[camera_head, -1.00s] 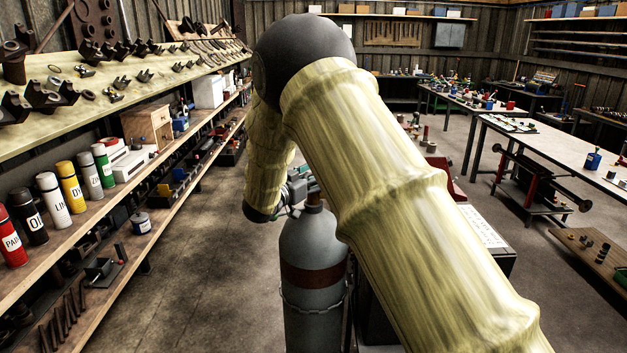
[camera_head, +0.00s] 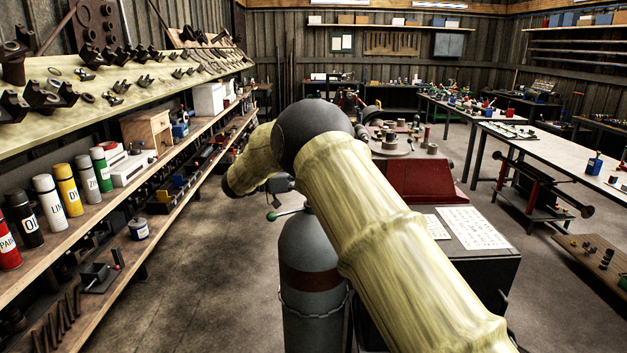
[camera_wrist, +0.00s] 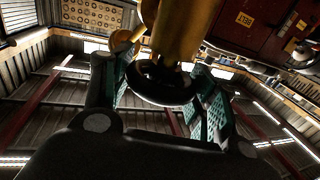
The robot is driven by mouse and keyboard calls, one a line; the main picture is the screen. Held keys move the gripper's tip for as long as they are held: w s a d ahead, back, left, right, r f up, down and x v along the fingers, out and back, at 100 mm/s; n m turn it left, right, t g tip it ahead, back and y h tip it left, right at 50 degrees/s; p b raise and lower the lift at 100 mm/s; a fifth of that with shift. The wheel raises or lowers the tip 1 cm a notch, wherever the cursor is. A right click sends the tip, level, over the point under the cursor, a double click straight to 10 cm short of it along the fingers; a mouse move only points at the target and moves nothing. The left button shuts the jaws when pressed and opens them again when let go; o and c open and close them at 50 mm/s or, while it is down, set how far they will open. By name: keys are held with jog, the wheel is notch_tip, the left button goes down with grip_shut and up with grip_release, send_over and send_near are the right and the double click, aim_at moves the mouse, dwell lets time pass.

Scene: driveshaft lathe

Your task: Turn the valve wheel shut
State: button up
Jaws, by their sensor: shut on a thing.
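The grey gas cylinder (camera_head: 312,255) stands upright at the lower middle of the head view, with a rust-brown band and a chain around it. The dark round valve wheel (camera_wrist: 163,86) is close in the wrist view, below a brass-coloured body (camera_wrist: 180,30). My gripper (camera_wrist: 163,70) has its two teal-padded fingers on either side of the wheel and is shut on it. My arm hides much of the cylinder's top and the wheel there.
A long shelf (camera_head: 150,205) with labelled cans and parts runs along the left. A black cabinet (camera_head: 480,265) with printed sheets stands right of the cylinder, with a red machine base (camera_head: 415,178) behind it. The floor (camera_head: 215,285) between shelf and cylinder is clear.

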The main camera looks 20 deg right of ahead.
jog(key=shift+r, duration=0.15)
dwell(0.3)
jog(key=o, duration=1.1)
jog(key=shift+c, duration=0.2)
jog(key=a, duration=1.2)
jog(key=shift+w, duration=0.45)
